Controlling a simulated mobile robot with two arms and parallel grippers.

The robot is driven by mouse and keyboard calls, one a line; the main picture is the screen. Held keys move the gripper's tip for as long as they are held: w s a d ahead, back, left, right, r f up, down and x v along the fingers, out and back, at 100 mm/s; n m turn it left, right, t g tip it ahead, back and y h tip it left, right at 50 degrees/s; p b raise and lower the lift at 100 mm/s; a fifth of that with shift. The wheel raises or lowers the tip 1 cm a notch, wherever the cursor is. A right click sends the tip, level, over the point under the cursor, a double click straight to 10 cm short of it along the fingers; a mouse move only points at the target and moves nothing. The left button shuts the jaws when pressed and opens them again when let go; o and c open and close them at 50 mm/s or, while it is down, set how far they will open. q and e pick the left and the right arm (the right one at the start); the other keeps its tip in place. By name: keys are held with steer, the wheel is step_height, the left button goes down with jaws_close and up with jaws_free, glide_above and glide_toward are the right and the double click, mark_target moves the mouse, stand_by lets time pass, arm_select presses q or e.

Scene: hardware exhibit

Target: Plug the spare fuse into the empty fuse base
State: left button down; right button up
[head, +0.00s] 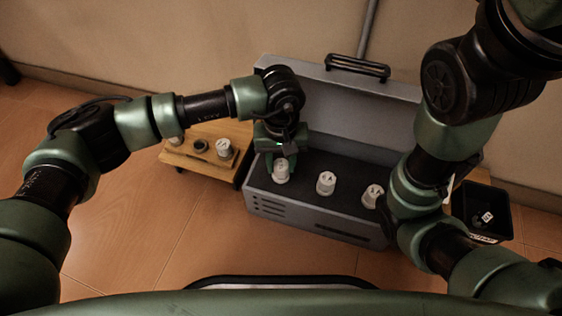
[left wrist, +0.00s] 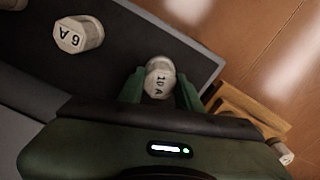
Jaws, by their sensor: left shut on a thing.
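My left gripper (head: 279,168) points down over the left end of the open grey case. It is shut on a white fuse (head: 281,172), which reads "10 A" in the left wrist view (left wrist: 160,78). The fuse is upright at the dark insert; I cannot tell whether it is lifted clear. To the left, a wooden board (head: 190,163) carries a dark empty fuse base (head: 200,146) between two white fuses. My right arm is folded at the right; its gripper does not show.
The grey case (head: 305,212) holds two more white fuses in its dark insert, a middle one (head: 326,183) marked "6 A" in the left wrist view (left wrist: 78,36) and a right one (head: 372,196). A black bin (head: 481,208) stands at the right. Its raised lid (head: 345,105) stands behind.

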arm_select(q)
steer(key=shift+f, duration=0.25)
steer(key=c, duration=0.9)
jaws_free()
steer(key=o, duration=0.5)
steer(key=shift+r, duration=0.2)
steer(key=shift+r+p, duration=1.9)
steer(key=shift+r, duration=1.5)
